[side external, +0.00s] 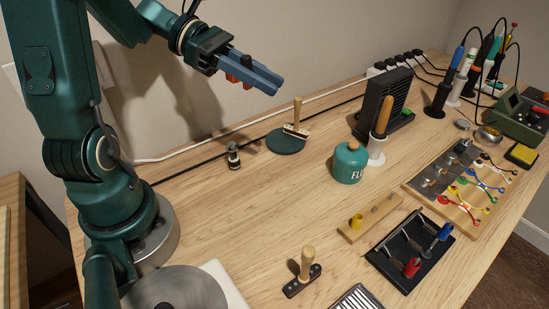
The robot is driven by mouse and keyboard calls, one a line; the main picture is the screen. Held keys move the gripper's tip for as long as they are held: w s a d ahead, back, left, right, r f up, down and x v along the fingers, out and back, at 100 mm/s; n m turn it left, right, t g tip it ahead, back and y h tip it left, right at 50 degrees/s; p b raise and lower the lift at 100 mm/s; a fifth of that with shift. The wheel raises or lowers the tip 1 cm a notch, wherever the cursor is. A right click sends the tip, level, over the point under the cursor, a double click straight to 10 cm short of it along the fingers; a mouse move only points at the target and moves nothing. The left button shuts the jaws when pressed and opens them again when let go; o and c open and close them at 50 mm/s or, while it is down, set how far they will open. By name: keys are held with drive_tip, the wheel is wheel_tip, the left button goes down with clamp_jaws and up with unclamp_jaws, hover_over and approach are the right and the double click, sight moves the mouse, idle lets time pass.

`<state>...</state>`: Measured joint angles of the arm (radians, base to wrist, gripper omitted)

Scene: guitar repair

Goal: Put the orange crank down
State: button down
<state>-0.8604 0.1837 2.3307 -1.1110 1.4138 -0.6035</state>
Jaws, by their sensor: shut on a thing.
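My gripper (274,83) is high above the back left of the bench, its blue-grey fingers pointing right and shut. Small orange-red parts of the orange crank (232,78) show at the fingers, and the rest of it is hidden by them. The crank is held in the air, clear of the bench. A black tray (381,267) at the front right holds a red crank (411,267) and a blue crank (444,232). A wooden block (354,235) beside it carries a yellow piece (356,221).
A green flux bottle (350,163) and a black fan unit (386,104) stand mid-bench. A wood-handled tool stands on a dark green round pad (286,142). Another wood-handled tool (307,265) is in front. The bench middle (250,215) is clear.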

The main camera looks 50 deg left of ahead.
drive_tip(key=s+d+f+m+g+h, duration=0.2)
drive_tip(key=s+d+f+m+g, duration=0.55)
drive_tip(key=m+g, duration=0.3)
hover_over(281, 281)
drive_tip(key=shift+g, duration=0.45)
wheel_tip(281, 281, down, 7)
drive_tip(key=shift+a+r, duration=0.1)
drive_tip(key=shift+r, duration=0.1)
drive_tip(key=shift+f, duration=2.1)
drive_tip(key=shift+f, duration=0.25)
